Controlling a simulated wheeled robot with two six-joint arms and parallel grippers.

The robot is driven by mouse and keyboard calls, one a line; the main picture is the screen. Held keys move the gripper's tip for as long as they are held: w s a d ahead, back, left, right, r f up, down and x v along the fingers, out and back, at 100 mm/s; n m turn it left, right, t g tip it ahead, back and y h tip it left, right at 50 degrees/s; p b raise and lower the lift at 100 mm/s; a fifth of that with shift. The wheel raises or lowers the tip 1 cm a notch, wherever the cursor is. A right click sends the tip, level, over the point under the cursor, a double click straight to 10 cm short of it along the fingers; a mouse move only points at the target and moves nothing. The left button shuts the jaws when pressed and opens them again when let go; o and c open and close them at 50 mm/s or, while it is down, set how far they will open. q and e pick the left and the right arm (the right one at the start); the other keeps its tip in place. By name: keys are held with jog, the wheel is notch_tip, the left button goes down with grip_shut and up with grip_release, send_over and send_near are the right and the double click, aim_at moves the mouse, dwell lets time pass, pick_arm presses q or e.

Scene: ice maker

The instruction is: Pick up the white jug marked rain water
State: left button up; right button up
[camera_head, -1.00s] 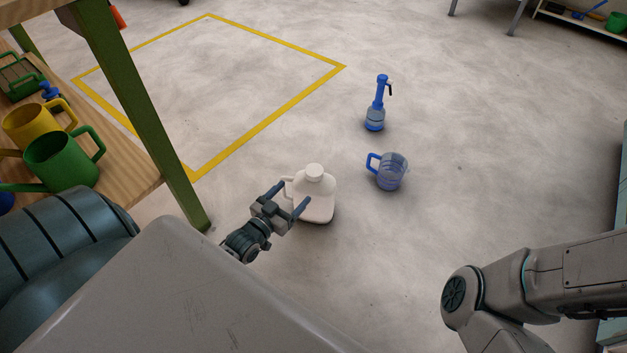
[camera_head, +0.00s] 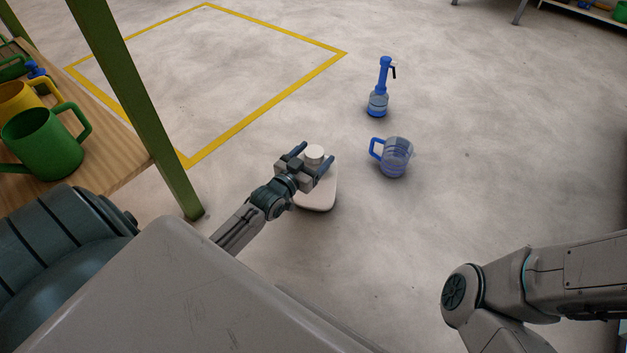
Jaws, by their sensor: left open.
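The white jug (camera_head: 318,196) stands upright on the floor near the middle of the head view. No lettering on it can be read from here. My left gripper (camera_head: 311,157) is open over the jug's top, with one finger on each side of the white cap in the picture. Whether the fingers touch the jug cannot be told. The gripper hides the jug's upper left part and its handle. My right arm shows at the lower right, but its gripper is out of view.
A clear jug with a blue handle (camera_head: 396,158) and a blue pump bottle (camera_head: 379,92) stand on the floor to the right and behind. A wooden shelf with a green post (camera_head: 146,120) holds green (camera_head: 45,143) and yellow cans at the left. The right floor is clear.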

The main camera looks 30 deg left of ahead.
pick_arm(q)
jog(key=shift+w, duration=0.2)
jog(key=shift+c, duration=0.4)
grip_shut()
jog(key=shift+r, duration=0.1)
jog(key=shift+r, duration=0.1)
